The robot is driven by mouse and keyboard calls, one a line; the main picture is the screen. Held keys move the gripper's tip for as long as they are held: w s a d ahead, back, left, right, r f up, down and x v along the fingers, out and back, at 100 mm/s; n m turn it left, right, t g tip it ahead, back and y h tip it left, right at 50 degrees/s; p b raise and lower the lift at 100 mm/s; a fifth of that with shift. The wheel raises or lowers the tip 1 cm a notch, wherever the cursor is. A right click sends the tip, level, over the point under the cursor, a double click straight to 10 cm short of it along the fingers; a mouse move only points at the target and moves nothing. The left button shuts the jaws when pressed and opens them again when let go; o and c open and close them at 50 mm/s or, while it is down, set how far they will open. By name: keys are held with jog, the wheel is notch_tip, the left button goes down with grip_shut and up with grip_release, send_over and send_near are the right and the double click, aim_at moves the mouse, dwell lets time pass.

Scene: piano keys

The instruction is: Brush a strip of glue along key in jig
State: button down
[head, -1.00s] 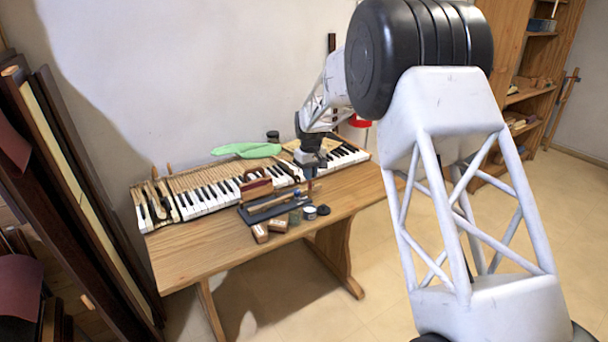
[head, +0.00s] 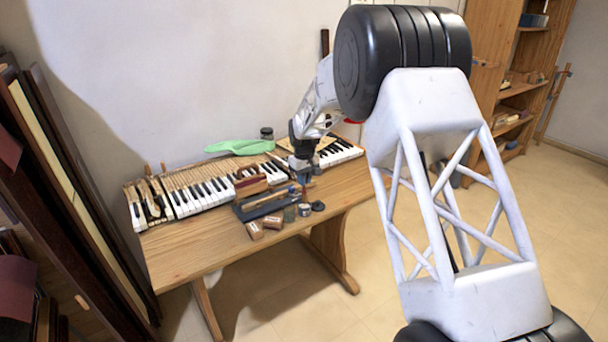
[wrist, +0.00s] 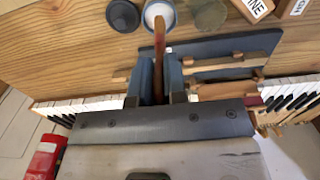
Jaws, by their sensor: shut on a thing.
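My gripper (wrist: 158,82) is shut on a brush (wrist: 159,44) with a reddish-brown wooden handle. The brush reaches over a pot with white contents (wrist: 157,13), its end at or in the opening; I cannot tell how deep. The dark jig (wrist: 215,46) lies beside the gripper, with wooden pieces across it, one likely the key (wrist: 222,64). In the head view my gripper (head: 304,178) hangs at the right end of the jig (head: 262,208), just behind the glue pot (head: 304,210). The brush tip is too small to tell there.
A black round lid (wrist: 122,15) and a greenish jar (wrist: 209,14) flank the pot. Labelled wooden blocks (head: 256,229) lie in front of the jig. The table front (head: 210,255) is bare.

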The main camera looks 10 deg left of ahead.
aim_at(304, 189)
jog(key=shift+f, duration=1.05)
jog(key=shift+f, duration=0.7)
dwell(2.1)
jog(key=shift+r, duration=3.6)
jog(key=shift+w+d, duration=0.1)
